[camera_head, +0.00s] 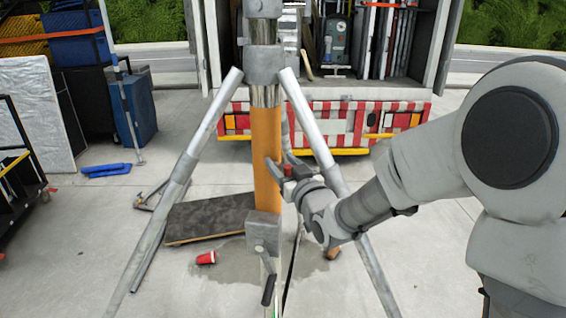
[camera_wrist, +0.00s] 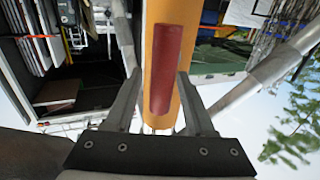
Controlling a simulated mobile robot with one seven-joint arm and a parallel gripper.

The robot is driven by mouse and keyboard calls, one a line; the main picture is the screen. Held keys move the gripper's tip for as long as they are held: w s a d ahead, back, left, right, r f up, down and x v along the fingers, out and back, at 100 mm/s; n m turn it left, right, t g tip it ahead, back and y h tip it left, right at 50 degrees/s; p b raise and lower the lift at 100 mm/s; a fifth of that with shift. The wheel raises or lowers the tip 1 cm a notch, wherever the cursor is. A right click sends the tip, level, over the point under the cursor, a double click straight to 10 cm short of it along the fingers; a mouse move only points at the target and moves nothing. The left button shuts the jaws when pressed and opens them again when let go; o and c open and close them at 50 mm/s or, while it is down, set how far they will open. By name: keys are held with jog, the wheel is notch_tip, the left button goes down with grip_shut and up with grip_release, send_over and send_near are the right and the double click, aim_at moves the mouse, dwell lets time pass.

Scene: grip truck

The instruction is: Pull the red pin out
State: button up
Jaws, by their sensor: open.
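The red pin (camera_wrist: 174,65) shows large in the wrist view against the orange section of the post (camera_wrist: 152,90). My gripper (camera_head: 281,166) is at the right side of the post, close to the pin. In the wrist view my gripper (camera_wrist: 159,76) is open, with one finger on each side of the pin in the picture. I see gaps between the pin and the fingers, the right one narrower. The depth of the fingers along the pin is hard to tell.
Silver stand legs (camera_head: 180,180) spread on both sides of the post. An open truck (camera_head: 345,130) is behind, and a blue case (camera_head: 138,108) stands at left.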

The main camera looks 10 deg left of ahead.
grip_shut()
dwell(1.4)
